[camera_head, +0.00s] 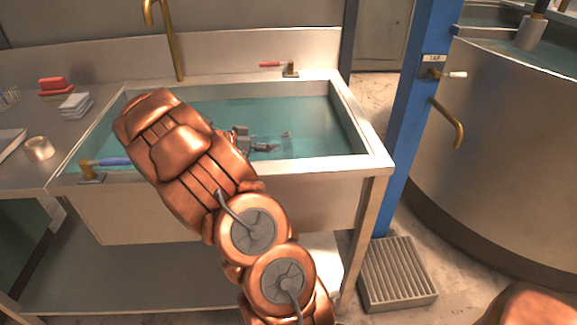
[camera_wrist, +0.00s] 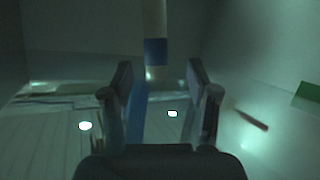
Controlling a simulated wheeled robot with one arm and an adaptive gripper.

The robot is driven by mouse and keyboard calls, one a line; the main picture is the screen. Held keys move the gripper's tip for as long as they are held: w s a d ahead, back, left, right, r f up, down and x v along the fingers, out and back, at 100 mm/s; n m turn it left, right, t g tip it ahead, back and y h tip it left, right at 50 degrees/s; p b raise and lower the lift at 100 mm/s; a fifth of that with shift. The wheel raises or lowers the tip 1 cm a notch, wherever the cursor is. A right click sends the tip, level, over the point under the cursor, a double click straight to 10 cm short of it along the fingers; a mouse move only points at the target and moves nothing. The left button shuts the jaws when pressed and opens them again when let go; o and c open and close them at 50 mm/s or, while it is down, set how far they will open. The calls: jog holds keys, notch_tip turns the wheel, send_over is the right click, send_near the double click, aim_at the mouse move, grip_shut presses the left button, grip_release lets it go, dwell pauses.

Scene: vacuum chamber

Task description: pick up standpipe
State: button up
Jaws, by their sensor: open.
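In the wrist view, a pale upright tube (camera_wrist: 155,20) with a dark blue band (camera_wrist: 155,52) shows beyond the gap between my fingers. It may be the standpipe, but I cannot be sure. My gripper (camera_wrist: 160,82) is open, one finger on each side of the gap, with nothing clearly held. A blue upright piece (camera_wrist: 137,110) shows close beside the left finger; I cannot tell whether they touch. In the head view, my gripper (camera_head: 264,147) is low in the water-filled sink (camera_head: 376,158), partly hidden by my arm. No standpipe is clearly visible there.
A brass tap (camera_head: 178,55) rises behind the sink. A blue-handled valve (camera_head: 108,162) is at its front left, and a red-handled valve (camera_head: 290,69) at the back. A blue post (camera_head: 408,125) and large metal tank (camera_head: 490,130) stand right. The wrist view shows a dark reddish stick (camera_wrist: 251,120).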

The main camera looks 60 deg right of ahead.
aim_at(285, 146)
jog(key=x, duration=0.3)
jog(key=p+x, duration=0.1)
jog(key=x, duration=0.1)
jog(key=shift+s+d+f, duration=0.15)
jog(key=shift+s+d, duration=0.05)
jog(key=shift+s, duration=0.3)
jog(key=shift+s+d+f, duration=0.15)
jog(key=shift+d+f, duration=0.1)
jog(key=shift+d, duration=0.25)
grip_shut()
